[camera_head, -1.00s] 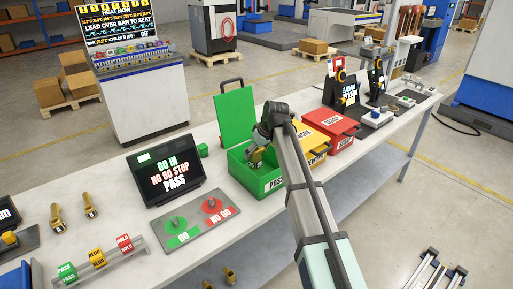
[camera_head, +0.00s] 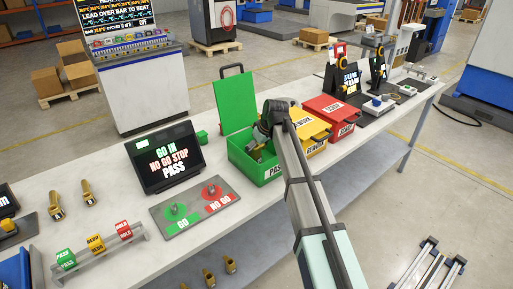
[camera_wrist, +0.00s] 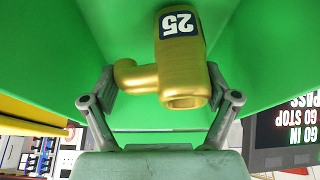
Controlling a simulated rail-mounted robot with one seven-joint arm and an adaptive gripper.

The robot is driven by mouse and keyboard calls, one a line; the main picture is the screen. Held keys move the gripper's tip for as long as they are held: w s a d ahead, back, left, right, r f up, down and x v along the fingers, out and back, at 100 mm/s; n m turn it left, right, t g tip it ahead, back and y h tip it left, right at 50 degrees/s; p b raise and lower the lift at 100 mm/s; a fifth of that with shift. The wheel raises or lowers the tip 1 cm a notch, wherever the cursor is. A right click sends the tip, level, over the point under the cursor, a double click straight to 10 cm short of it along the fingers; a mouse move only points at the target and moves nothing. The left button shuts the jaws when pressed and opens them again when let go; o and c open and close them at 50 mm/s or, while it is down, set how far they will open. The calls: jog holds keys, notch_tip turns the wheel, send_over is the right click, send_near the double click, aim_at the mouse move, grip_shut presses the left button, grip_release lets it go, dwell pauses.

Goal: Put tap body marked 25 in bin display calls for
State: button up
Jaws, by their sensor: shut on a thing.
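The brass tap body (camera_wrist: 183,75) shows a dark label reading 25, upside down in the wrist view. My gripper (camera_wrist: 160,88) is shut on it, with a finger at each side. In the head view my gripper (camera_head: 258,140) reaches down into the open green PASS bin (camera_head: 267,174), and the tap body is mostly hidden there. The wrist view shows green bin walls (camera_wrist: 270,45) around the tap body. I cannot tell if it touches the floor of the bin. The display (camera_head: 165,157) reads GO IN, NO GO STOP, PASS.
The bin's green lid (camera_head: 236,101) stands open behind it. A yellow REWORK bin (camera_head: 309,130) and a red SCRAP bin (camera_head: 332,118) stand to the right, both closed. A GO/NO GO gauge plate (camera_head: 195,206) lies left. Brass tap bodies (camera_head: 57,207) stand further left.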

jog(key=shift+f, duration=0.55)
jog(key=o, duration=1.5)
jog(key=shift+o, duration=0.2)
jog(key=shift+r, duration=0.1)
jog(key=shift+r+p, duration=3.2)
jog(key=shift+r, duration=3.25)
